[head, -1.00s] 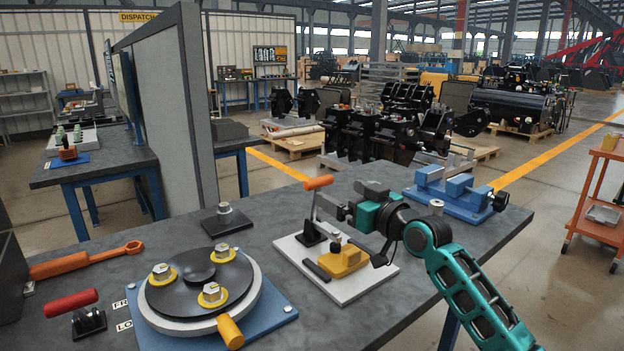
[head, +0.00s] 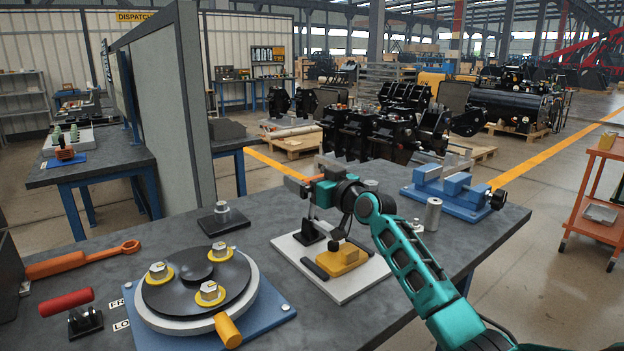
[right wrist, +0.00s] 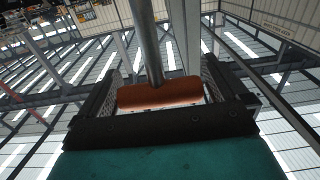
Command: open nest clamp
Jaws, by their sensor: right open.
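The nest clamp stands on a white plate (head: 352,287). It has a black base (head: 308,232), a steel lever and an orange handle (head: 296,187) at the top. A yellow block (head: 344,260) sits beside its base on the plate. My right gripper (head: 304,184) is at the handle and hides part of it and of the lever. In the right wrist view the orange handle (right wrist: 160,96) lies between the open fingers, with the steel lever (right wrist: 151,45) running away from it. Whether a finger touches the handle I cannot tell. My left gripper is not in view.
A round fixture (head: 196,325) with bolts stands left of the plate on the bench. A red-handled clamp (head: 66,302) and an orange wrench (head: 82,260) lie further left. A blue vise (head: 448,189) and a metal cylinder (head: 432,214) stand right. A small black block (head: 222,221) is behind.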

